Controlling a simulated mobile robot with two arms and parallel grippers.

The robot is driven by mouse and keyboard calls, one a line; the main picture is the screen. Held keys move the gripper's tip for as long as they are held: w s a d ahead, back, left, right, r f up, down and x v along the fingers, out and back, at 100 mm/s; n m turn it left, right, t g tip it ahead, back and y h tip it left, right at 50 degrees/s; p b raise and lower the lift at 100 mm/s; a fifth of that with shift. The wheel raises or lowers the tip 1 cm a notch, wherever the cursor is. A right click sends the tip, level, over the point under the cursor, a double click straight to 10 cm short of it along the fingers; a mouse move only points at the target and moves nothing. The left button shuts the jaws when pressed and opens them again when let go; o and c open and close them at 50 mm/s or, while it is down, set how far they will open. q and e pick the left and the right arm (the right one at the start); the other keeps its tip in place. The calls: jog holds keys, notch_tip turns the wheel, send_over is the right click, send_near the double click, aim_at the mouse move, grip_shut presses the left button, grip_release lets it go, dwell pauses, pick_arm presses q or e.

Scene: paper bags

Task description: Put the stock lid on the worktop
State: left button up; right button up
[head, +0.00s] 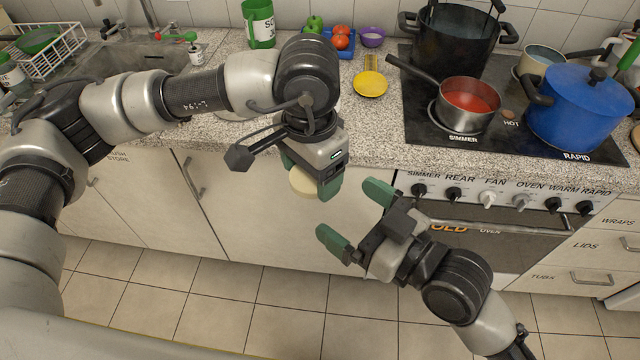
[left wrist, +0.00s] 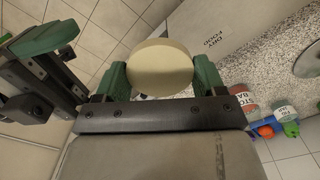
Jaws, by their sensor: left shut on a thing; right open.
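A pale cream round disc, which looks like the stock lid (head: 303,183), is between the fingers of my left gripper (head: 312,176). The gripper is shut on it and holds it in front of the cupboard doors, by the worktop's front edge. In the left wrist view the lid (left wrist: 160,68) shows its broad round face between the two green fingertips. The speckled worktop (head: 378,125) runs behind my left gripper, with a bare stretch left of the hob. My right gripper (head: 354,216) is open and empty, lower and to the right, in front of the oven.
A red-filled saucepan (head: 466,104) and blue pot (head: 580,106) are on the hob. My left arm hides part of the worktop.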

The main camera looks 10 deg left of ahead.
aim_at(315, 182)
jog(key=x, duration=0.7)
jog(key=shift+w+a, duration=0.1)
jog(key=shift+a, duration=0.05)
jog(key=shift+c, duration=0.2)
jog(key=c, duration=0.9)
pick_arm(q)
jog(key=o, duration=1.1)
pick_arm(e)
jog(key=shift+c, duration=0.2)
pick_arm(q)
jog(key=shift+d, duration=0.1)
jog(key=shift+s, duration=0.2)
